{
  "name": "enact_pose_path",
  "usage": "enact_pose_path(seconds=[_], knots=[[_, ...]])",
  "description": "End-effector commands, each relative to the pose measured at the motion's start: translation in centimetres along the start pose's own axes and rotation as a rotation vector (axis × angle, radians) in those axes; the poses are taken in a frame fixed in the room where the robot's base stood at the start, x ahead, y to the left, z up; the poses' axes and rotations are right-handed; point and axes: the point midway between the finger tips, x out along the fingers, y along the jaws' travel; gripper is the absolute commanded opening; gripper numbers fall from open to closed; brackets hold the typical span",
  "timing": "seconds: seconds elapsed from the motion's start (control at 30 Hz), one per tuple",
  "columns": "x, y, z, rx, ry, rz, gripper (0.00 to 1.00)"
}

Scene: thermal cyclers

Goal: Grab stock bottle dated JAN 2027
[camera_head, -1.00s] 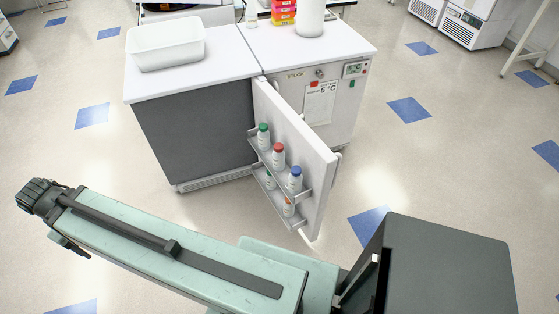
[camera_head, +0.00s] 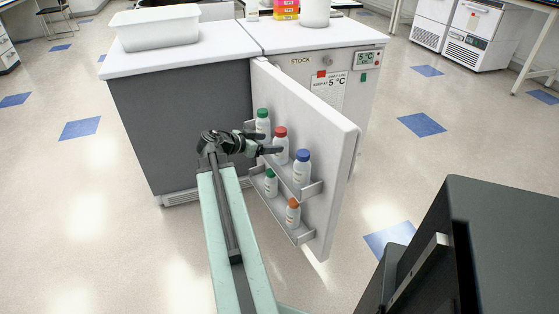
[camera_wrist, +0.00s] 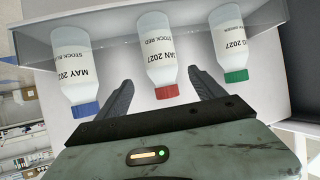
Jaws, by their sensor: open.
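The white bottle with the red cap (camera_wrist: 159,60) bears the label "STOCK RED" and a date that reads as JAN 2027. It stands on the upper door shelf, where it also shows in the head view (camera_head: 281,150). My gripper (camera_wrist: 160,77) is open, one finger on each side of this bottle in the wrist view, with no clear contact. In the head view my gripper (camera_head: 275,147) reaches in from the left at the upper shelf. The blue-capped bottle (camera_wrist: 71,70) reads MAY 2027. The green-capped bottle (camera_wrist: 228,45) reads 2027, its month partly cut off.
The open fridge door (camera_head: 325,150) carries the shelves. A lower shelf (camera_head: 272,210) holds a green-capped bottle (camera_head: 270,184) and an orange-capped bottle (camera_head: 293,214). The grey cabinet (camera_head: 185,125) stands close behind my gripper. A white tub (camera_head: 160,30) sits on the counter.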

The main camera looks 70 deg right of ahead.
Motion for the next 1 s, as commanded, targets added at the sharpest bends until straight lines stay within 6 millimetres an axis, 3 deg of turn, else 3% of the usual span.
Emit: enact_pose_path(seconds=[0.43,0.7,0.93,1.0], knots=[[3.1,-0.2,0.2,-0.003,-0.002,-0.001,0.79],[7.4,-0.5,0.6,-0.004,-0.002,-0.002,0.79],[7.5,-0.4,0.4,-0.005,-0.003,-0.003,0.79],[7.5,-0.4,0.4,-0.005,-0.003,-0.004,0.59]])
